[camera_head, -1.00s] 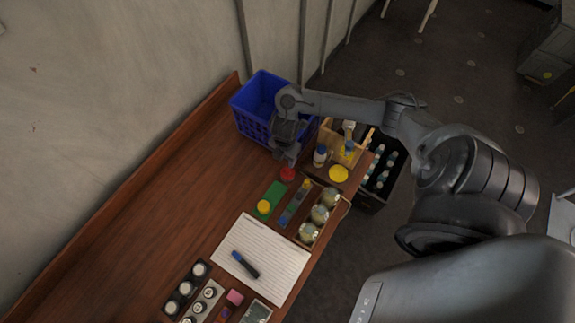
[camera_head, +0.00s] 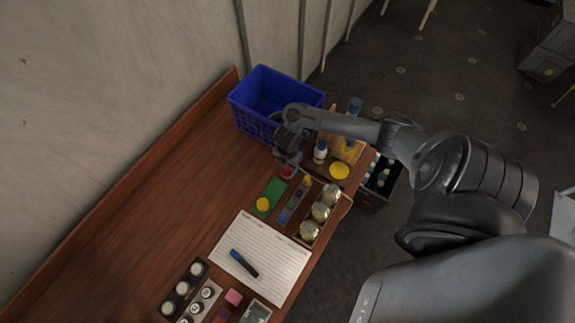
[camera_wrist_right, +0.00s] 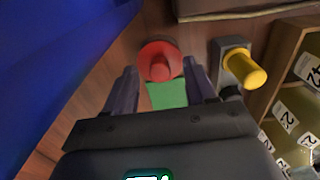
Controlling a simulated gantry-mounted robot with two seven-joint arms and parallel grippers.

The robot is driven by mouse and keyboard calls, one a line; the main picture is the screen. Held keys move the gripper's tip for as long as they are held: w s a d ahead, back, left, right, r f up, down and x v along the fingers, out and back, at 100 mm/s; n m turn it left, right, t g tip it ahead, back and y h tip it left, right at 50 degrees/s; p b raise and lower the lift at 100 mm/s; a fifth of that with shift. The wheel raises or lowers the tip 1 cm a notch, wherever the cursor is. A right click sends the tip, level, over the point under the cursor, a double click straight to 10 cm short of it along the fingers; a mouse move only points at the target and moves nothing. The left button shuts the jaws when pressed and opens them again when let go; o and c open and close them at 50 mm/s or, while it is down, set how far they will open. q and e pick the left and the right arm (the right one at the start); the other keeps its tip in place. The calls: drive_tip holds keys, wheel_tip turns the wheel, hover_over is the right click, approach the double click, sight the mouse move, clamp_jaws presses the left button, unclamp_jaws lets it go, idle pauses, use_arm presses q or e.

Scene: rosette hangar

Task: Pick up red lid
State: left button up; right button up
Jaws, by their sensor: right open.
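The red lid (camera_head: 288,172) lies at the far end of the green strip on the wooden table. In the right wrist view the red lid (camera_wrist_right: 160,62) is round with a raised knob in its middle. My right gripper (camera_head: 287,165) is just above the lid, partly covering it in the head view. In the right wrist view its two fingers (camera_wrist_right: 162,88) are apart, with the lid ahead of and between their tips. I cannot tell whether they touch it. My left gripper is not in view.
A blue basket (camera_head: 243,108) stands close behind the right gripper. A yellow lid (camera_head: 263,204) sits on the green strip (camera_head: 275,190). A box of jars (camera_head: 309,232) and a bottle (camera_head: 320,152) stand to the right. Lined paper (camera_head: 279,262) with a marker lies in front.

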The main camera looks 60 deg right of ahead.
drive_tip(key=shift+f, duration=0.3)
drive_tip(key=shift+c, duration=0.2)
clamp_jaws()
drive_tip(key=shift+r, duration=0.15)
